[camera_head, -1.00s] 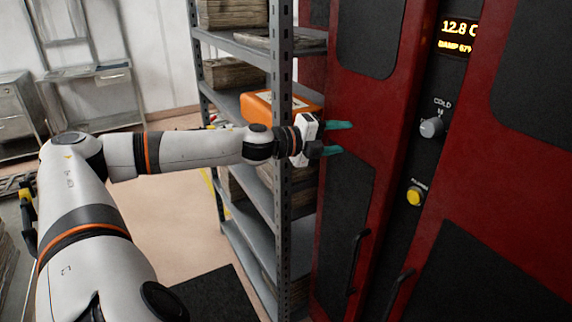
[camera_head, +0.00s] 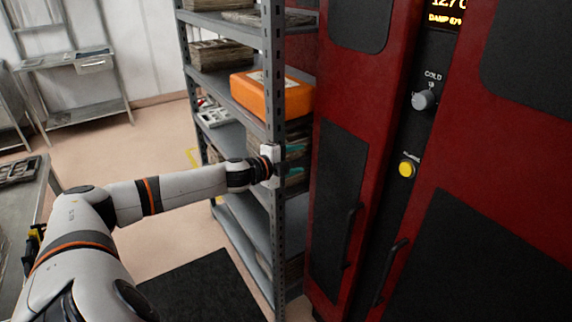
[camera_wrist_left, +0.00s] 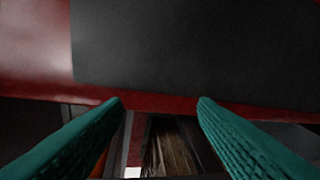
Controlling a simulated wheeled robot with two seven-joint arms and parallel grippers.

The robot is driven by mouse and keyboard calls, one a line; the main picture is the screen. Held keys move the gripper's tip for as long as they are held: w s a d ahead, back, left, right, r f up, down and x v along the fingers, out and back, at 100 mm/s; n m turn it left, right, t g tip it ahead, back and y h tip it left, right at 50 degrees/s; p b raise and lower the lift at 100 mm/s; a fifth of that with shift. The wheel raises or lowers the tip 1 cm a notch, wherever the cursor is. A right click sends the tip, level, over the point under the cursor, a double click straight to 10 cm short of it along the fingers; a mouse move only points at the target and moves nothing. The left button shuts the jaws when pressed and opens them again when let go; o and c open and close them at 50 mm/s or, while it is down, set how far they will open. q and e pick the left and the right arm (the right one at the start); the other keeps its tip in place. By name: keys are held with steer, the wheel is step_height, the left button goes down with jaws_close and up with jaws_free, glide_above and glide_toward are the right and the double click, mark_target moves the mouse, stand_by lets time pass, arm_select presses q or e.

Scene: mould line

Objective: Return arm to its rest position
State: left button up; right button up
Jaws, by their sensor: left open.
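My left arm (camera_head: 170,190) reaches in from the left, stretched out toward the metal shelf rack. My left gripper (camera_head: 297,160) has teal fingers and is at the rack's front post, beside the red cabinet. In the left wrist view, the two fingers (camera_wrist_left: 161,101) are spread apart with nothing held between them. Beyond them is the cabinet's dark panel (camera_wrist_left: 190,45) with its red frame. The gripper's distance from the cabinet is hard to tell. My right gripper is not in view.
The grey shelf rack (camera_head: 274,75) holds an orange case (camera_head: 262,95) and several worn blocks. The red cabinet (camera_head: 385,70) has black handles (camera_head: 351,235), a grey knob (camera_head: 423,100) and a yellow button (camera_head: 407,169). A dark mat (camera_head: 200,290) lies on otherwise open floor.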

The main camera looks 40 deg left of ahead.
arm_select(q)
steer(key=shift+s+a+f, duration=0.15)
steer(key=shift+a+f, duration=0.1)
steer(key=shift+f, duration=0.35)
steer(key=s+d+f+n+g+y, duration=0.1)
steer(key=s+f+n+g+y, duration=0.35)
steer(key=f, duration=1.45)
steer(key=s+d+f+n+g+h, duration=0.15)
steer(key=s+f+n, duration=0.55)
steer(key=f, duration=1.1)
steer(key=s+d+f+g, duration=0.2)
steer(key=s+d+f, duration=0.2)
steer(key=s+f, duration=0.5)
steer(key=s+d+f+g, duration=0.2)
steer(key=s+d+f, duration=0.3)
steer(key=s+f, duration=0.45)
steer(key=s+d+f+n+g, duration=0.1)
steer(key=s+d, duration=0.3)
steer(key=s, duration=0.3)
steer(key=s+d+f+n+g, duration=0.1)
steer(key=s+d, duration=0.3)
steer(key=s, duration=0.4)
steer(key=s+d+f+n+g+h, duration=0.1)
steer(key=s+d+f+g, duration=0.1)
steer(key=s+d, duration=0.3)
steer(key=s+f, duration=0.1)
steer(key=s, duration=0.1)
steer(key=shift+s+g+b, duration=0.3)
steer(key=shift+s+b, duration=0.1)
